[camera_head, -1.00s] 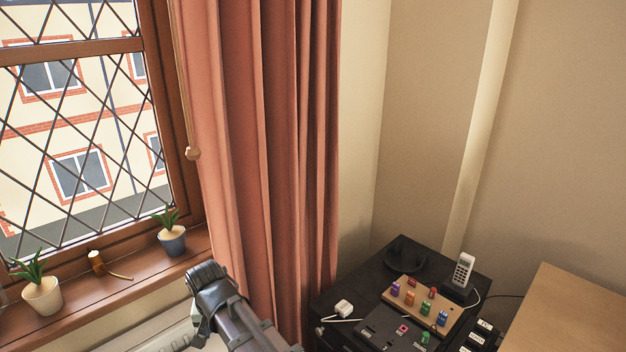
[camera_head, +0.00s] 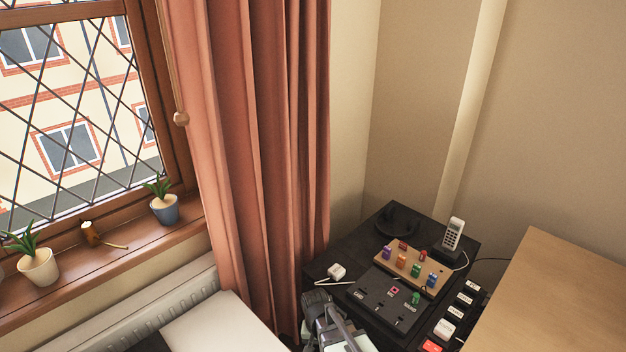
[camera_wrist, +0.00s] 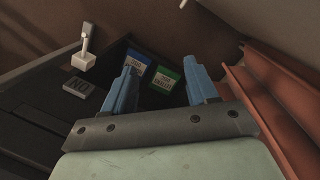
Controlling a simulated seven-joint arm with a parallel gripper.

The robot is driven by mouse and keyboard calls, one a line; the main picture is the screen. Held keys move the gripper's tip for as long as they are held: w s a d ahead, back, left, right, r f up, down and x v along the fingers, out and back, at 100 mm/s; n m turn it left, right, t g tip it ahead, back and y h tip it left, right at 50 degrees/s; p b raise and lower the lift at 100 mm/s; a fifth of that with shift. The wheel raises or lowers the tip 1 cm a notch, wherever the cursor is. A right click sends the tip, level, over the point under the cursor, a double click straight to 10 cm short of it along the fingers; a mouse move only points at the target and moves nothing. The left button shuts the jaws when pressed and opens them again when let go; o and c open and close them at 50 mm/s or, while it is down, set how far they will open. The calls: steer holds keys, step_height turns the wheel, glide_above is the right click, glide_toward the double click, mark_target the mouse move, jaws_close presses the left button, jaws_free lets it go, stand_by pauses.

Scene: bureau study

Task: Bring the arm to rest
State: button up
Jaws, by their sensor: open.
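My gripper (camera_wrist: 163,82) shows in the wrist view with its two blue fingers spread apart and nothing between them. Beyond the fingertips are a blue label (camera_wrist: 137,62) and a green label (camera_wrist: 165,79) on a dark surface; I cannot tell what they belong to. In the head view, part of my arm (camera_head: 325,325) is at the bottom edge, in front of the black cabinet (camera_head: 325,260) and beside the curtain. The fingers cannot be made out there.
The cabinet holds a wooden board (camera_head: 385,255) with coloured pieces, a black panel (camera_head: 368,305), a cordless phone (camera_head: 453,233) and a white plug (camera_head: 337,271). The red curtain (camera_head: 255,150) hangs close by. A wooden desktop (camera_head: 560,300) is at right; potted plants stand on the sill (camera_head: 130,262).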

steer(key=s+d+f+g, duration=0.1)
steer(key=s+d+f, duration=0.4)
steer(key=s, duration=0.4)
steer(key=s+d+f+g, duration=0.2)
steer(key=s+d+f, duration=0.2)
steer(key=s, duration=0.5)
steer(key=s+d+f+n+g+y, duration=0.1)
steer(key=s+d+f+g, duration=0.1)
steer(key=s+d+f, duration=0.3)
steer(key=s+f, duration=0.2)
steer(key=s, duration=0.2)
steer(key=shift+d+f, duration=0.2)
steer(key=shift+d, duration=0.15)
